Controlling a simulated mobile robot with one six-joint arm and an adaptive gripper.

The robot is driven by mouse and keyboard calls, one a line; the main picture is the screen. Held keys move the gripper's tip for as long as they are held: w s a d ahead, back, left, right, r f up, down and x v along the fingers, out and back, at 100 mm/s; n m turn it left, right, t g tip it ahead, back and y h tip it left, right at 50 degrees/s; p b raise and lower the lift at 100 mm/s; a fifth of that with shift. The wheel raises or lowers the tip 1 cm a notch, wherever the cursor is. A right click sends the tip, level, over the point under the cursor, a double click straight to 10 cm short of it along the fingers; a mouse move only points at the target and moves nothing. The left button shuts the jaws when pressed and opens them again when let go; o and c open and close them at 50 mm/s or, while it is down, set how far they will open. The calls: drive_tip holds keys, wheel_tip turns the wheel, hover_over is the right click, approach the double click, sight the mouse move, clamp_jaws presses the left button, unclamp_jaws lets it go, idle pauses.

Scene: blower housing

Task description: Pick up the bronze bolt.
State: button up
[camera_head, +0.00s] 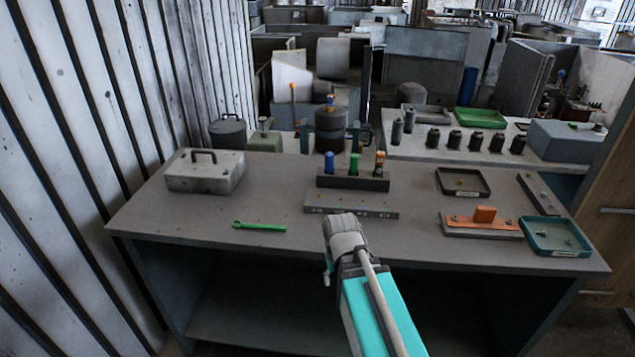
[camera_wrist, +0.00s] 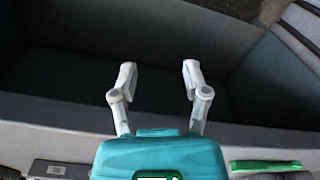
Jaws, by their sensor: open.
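My gripper (camera_wrist: 158,70) shows in the wrist view with its two pale fingers spread apart and nothing between them. Behind the fingers is the dark space under the table's front edge. In the head view my arm ends over the front middle of the table (camera_head: 200,212), and the fingers are hidden there. I cannot make out the bronze bolt for certain. Tiny pieces, one brownish, lie in the black tray (camera_head: 440,178) at the right. Small dark pieces lie in the teal tray (camera_head: 531,226) at the front right. They are too small to identify.
A green wrench (camera_head: 260,227) lies left of my arm; it also shows in the wrist view (camera_wrist: 265,165). A grey bar (camera_head: 350,206) and a rack (camera_head: 345,181) of coloured-handled tools stand behind my arm. An orange-topped block (camera_head: 484,215) sits near the teal tray. A metal box (camera_head: 205,172) stands left.

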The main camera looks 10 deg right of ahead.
drive_tip(key=w+r+n+p, duration=0.1)
drive_tip(key=w+r+p, duration=0.2)
drive_tip(key=r+p, duration=0.55)
drive_tip(key=w+r+n+p, duration=0.1)
drive_tip(key=w+r+p, duration=0.1)
drive_tip(key=r+p, duration=0.7)
drive_tip(key=w+r+n+p, duration=0.2)
drive_tip(key=w+n, duration=0.5)
drive_tip(key=w, duration=0.4)
drive_tip(key=w+d+r+n+p, duration=0.1)
drive_tip(key=w+r+n+p, duration=0.1)
drive_tip(key=w+n, duration=0.5)
drive_tip(key=w+r, duration=0.1)
drive_tip(key=w, duration=0.4)
drive_tip(key=shift+r+n, duration=0.25)
drive_tip(key=shift+n, duration=0.05)
drive_tip(key=shift+f, duration=0.1)
drive_tip(key=b, duration=0.9)
hover_over(319, 197)
drive_tip(key=w, duration=0.1)
drive_tip(key=f, duration=0.8)
drive_tip(key=shift+d+f, duration=0.25)
drive_tip(key=shift+d, duration=0.05)
drive_tip(key=shift+f, duration=0.1)
